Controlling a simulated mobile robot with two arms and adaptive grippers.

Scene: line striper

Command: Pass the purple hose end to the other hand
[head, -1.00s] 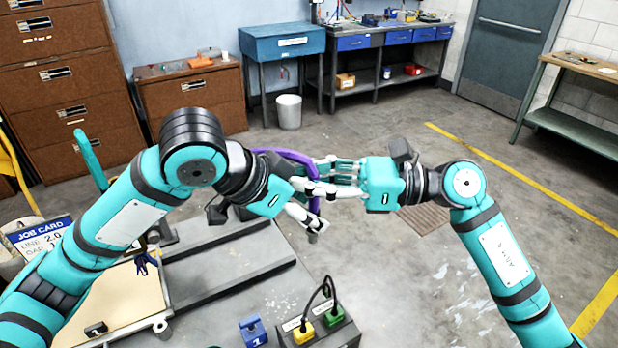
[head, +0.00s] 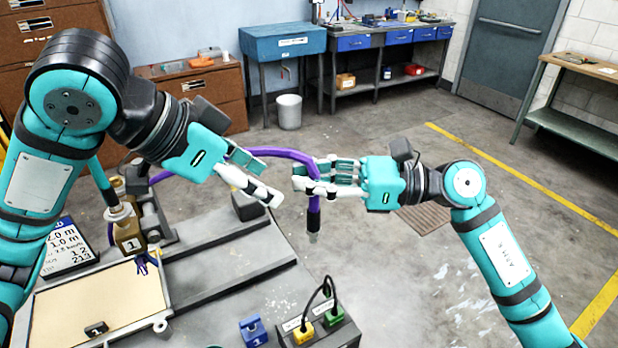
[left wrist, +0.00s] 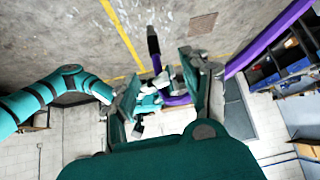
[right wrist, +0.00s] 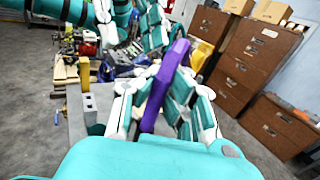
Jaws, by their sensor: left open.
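The purple hose (head: 273,154) arches from the left side of the bench over to my right gripper, and its end (head: 313,226) hangs down below the fingers with a metallic tip. My right gripper (head: 308,181) is shut on the hose just above that end. The right wrist view shows the purple hose (right wrist: 163,85) between its fingers. My left gripper (head: 268,185) is open and empty, to the left of the hose end and apart from it. The hose passes behind the left gripper, which hides part of it. The left wrist view shows the hose (left wrist: 272,38) beside the open fingers.
Below the grippers is a grey bench (head: 225,300) with a tray (head: 95,305), a blue block (head: 253,331) and a dark box with yellow and green plugs (head: 318,330). A brass-coloured fitting (head: 128,235) stands at left. Open floor lies behind the right arm.

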